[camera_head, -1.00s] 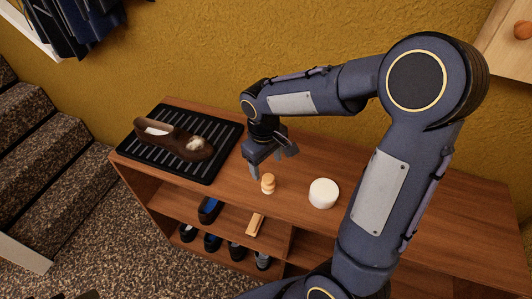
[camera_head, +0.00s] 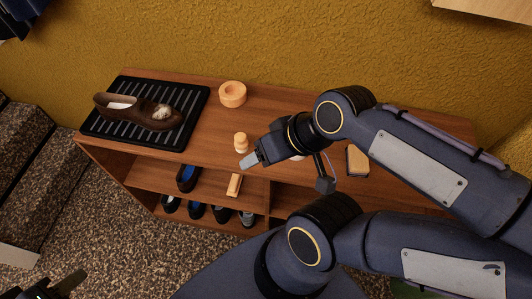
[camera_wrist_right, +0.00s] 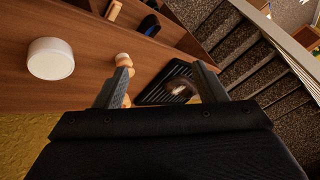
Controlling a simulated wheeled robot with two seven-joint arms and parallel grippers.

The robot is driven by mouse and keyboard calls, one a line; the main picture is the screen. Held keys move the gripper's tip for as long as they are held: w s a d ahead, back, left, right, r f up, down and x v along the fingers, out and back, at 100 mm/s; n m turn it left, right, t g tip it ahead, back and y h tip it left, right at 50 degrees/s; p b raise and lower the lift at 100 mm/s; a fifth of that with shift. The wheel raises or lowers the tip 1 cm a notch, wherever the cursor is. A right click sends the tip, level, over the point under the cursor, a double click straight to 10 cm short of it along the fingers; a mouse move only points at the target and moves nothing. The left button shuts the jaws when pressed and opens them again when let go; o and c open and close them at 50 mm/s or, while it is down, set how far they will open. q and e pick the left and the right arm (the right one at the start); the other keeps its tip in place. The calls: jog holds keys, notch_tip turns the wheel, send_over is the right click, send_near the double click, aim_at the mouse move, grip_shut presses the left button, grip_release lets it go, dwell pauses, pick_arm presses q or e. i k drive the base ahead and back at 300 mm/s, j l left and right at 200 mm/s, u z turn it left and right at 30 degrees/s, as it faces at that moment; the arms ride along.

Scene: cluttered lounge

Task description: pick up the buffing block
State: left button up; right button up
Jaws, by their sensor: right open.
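Two tan blocks show in the head view, and I cannot tell for sure which is the buffing block. One flat, dark-edged block (camera_head: 357,160) lies on the cabinet top, right of my right gripper. A smaller wooden block (camera_head: 234,185) lies on the shelf below; it also shows in the right wrist view (camera_wrist_right: 113,10). My right gripper (camera_head: 250,160) is above the cabinet's front edge, beside a turned wooden piece (camera_head: 241,142). In the right wrist view its fingers (camera_wrist_right: 165,85) are apart and hold nothing. My left gripper (camera_head: 60,286) is cut off at the lower left.
A brown shoe (camera_head: 140,112) rests on a black ribbed tray (camera_head: 185,128). An orange ring-shaped item (camera_head: 232,94) stands behind. A white round tub (camera_wrist_right: 50,59) is mostly hidden behind my right gripper in the head view. Several shoes fill the lower shelves. Stairs are at left.

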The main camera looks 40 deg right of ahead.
aim_at(357, 162)
jog(key=z, duration=2.4)
jog(key=j+u, duration=0.3)
jog(key=j, duration=0.25)
jog(key=j+u, duration=0.25)
jog(key=j, duration=0.25)
jog(key=i, duration=0.05)
